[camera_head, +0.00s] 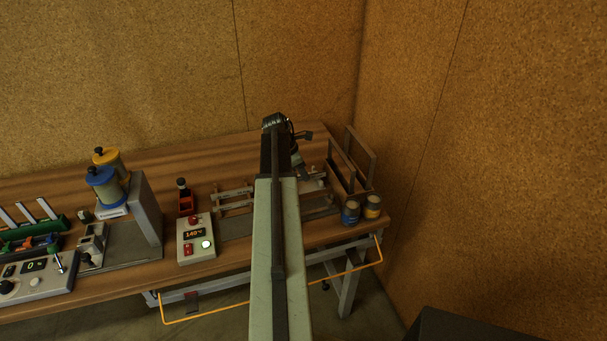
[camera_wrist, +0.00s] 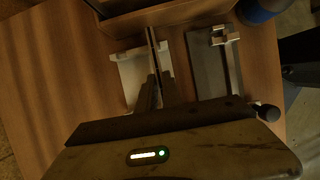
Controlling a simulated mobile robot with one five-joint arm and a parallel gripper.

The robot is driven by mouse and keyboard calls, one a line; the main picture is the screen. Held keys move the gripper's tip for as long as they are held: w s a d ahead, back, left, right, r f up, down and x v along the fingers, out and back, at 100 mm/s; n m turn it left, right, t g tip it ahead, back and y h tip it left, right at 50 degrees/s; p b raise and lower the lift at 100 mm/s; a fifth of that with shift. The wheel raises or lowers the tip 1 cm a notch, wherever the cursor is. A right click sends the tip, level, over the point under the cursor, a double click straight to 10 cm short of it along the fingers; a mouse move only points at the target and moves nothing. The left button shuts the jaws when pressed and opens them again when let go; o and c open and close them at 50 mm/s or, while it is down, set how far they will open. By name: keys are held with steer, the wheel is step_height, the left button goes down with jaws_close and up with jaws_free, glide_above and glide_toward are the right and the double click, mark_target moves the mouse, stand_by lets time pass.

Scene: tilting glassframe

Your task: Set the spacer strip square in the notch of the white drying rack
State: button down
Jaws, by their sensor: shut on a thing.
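In the wrist view my gripper (camera_wrist: 157,85) is shut on the thin spacer strip (camera_wrist: 152,42), which sticks out past the fingertips toward the top of the picture. The white drying rack (camera_wrist: 127,72) lies directly below and to the left of the fingers, partly covered by them. I cannot tell whether the strip touches the rack or sits in its notch, which is hidden. In the head view my gripper (camera_head: 301,168) is over the right part of the bench, and my arm hides much of that area. The strip cannot be made out there.
A grey plate with a metal fixture (camera_wrist: 215,72) lies right of the fingers. A control box (camera_head: 195,239) stands left of my arm. Bare wood lies left of the rack.

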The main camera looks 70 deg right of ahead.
steer(key=shift+f+b, duration=1.2)
steer(key=c, duration=1.5)
jaws_free()
steer(key=shift+o, duration=0.2)
steer(key=shift+r, duration=0.15)
steer(key=p+v, duration=0.7)
steer(key=v, duration=0.1)
steer(key=shift+p, duration=0.3)
